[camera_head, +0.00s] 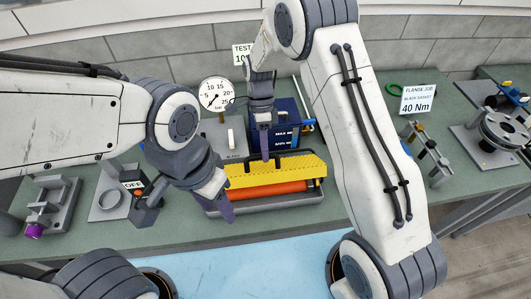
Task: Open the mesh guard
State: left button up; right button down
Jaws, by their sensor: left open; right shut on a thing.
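The mesh guard (299,169) is a yellow perforated panel with a black bar handle along its top edge. It lies above and behind an orange roller (268,192), whose front side shows below it. I cannot tell how far the guard is raised. My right gripper (265,155) points down at the guard's top edge and is shut on the handle; its fingers hide part of the handle. My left gripper (224,203) is open and empty in front of the left end of the guard and roller, hiding that end.
Behind the guard stand a pressure gauge (215,94) and a blue box (287,122). An OFF switch box (147,192) and a grey fixture (50,203) are at left. A flange (503,131) and a "40 Nm" sign (417,100) are at right.

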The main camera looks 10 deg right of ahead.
jog(key=shift+w+f, duration=0.15)
jog(key=shift+f, duration=0.15)
jog(key=c, duration=0.8)
grip_release()
jog(key=shift+c, duration=0.2)
jog(key=shift+o, duration=0.2)
jog(key=shift+w, duration=0.1)
jog(key=shift+r, duration=0.1)
jog(key=shift+w+r, duration=0.1)
jog(key=shift+r, duration=0.05)
jog(key=b+v, duration=0.3)
jog(key=v, duration=0.7)
